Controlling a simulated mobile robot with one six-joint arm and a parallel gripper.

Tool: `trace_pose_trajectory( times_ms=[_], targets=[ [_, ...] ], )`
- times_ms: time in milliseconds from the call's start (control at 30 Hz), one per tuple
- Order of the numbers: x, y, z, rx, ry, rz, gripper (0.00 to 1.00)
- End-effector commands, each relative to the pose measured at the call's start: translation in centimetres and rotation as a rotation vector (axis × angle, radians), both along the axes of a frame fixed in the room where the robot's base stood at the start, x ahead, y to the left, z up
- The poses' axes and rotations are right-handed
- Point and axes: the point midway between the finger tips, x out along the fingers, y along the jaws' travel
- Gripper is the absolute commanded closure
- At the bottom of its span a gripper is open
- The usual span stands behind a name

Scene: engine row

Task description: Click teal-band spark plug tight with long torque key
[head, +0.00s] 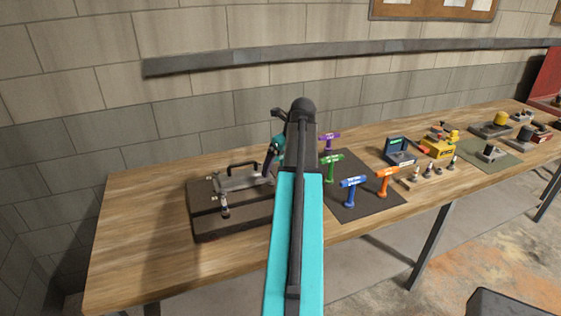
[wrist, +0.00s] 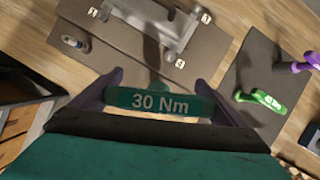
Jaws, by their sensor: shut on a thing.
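My gripper (wrist: 165,92) is shut on the teal torque key (wrist: 158,102), whose crossbar reads "30 Nm". In the head view my gripper (head: 270,160) is over the right part of the dark engine block (head: 235,226), partly hidden by my arm. The key's lower end is mostly hidden, so I cannot tell whether it touches a plug. A spark plug (head: 225,207) stands in the block's front left; in the wrist view this plug (wrist: 72,41) shows a bluish band, its exact colour unclear. A metal cover with a black handle (head: 243,166) lies on the block.
A dark mat (head: 345,210) to the right holds purple (head: 329,139), green (head: 332,164), blue (head: 350,190) and orange (head: 388,180) keys. Beyond are a dark blue device (head: 398,150), a yellow box (head: 436,149) and several loose plugs (head: 428,171). The bench's left end is clear.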

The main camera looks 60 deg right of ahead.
Motion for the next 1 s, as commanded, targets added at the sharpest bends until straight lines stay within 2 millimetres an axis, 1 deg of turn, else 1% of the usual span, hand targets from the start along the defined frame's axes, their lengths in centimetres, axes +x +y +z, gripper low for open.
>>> trace_pose_trajectory(
  times_ms=[1000],
  targets=[
    [-0.1,0.0,-4.3,0.000,-0.001,-0.001,0.33]
  ],
)
